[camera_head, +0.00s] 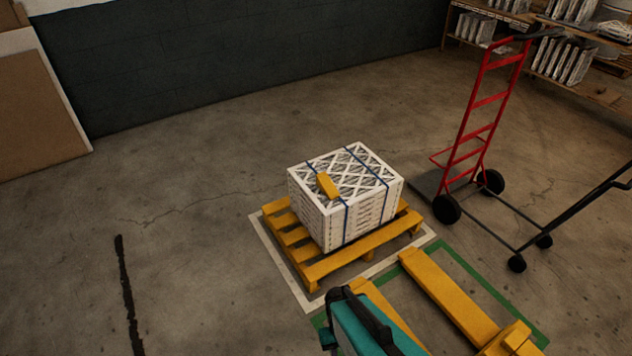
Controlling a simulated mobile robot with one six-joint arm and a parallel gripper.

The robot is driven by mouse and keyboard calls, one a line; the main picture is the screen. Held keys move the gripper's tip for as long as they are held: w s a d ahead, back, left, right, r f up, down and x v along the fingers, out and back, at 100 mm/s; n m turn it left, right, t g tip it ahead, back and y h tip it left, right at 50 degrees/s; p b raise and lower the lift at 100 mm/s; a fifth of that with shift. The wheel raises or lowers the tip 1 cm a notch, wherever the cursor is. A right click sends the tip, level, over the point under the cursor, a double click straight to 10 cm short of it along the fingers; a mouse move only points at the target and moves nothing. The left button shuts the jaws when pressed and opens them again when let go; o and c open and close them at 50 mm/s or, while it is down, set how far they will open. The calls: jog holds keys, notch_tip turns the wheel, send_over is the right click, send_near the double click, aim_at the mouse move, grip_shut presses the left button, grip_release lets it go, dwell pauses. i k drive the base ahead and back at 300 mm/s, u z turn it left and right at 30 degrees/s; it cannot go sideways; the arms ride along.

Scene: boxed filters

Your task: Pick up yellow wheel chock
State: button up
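A small yellow block (327,186), which looks like the yellow wheel chock, lies on top of a strapped stack of white boxed filters (370,213), near its left front edge. The stack sits on a yellow pallet (365,248). Another yellow block-like shape (515,340) shows at the bottom right, by the near end of a yellow fork; I cannot tell whether it is a separate piece. My gripper is not visible in this view.
Two yellow forks (447,293) lie inside a green floor outline. A teal and black object (360,328) stands at the bottom edge, cut off. A red hand truck (470,140) and wheeled black frame (500,225) stand right. Floor to the left is clear.

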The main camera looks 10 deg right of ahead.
aim_at(325, 184)
jog(key=u, duration=0.6)
jog(key=i, duration=1.15)
jog(key=u, duration=0.15)
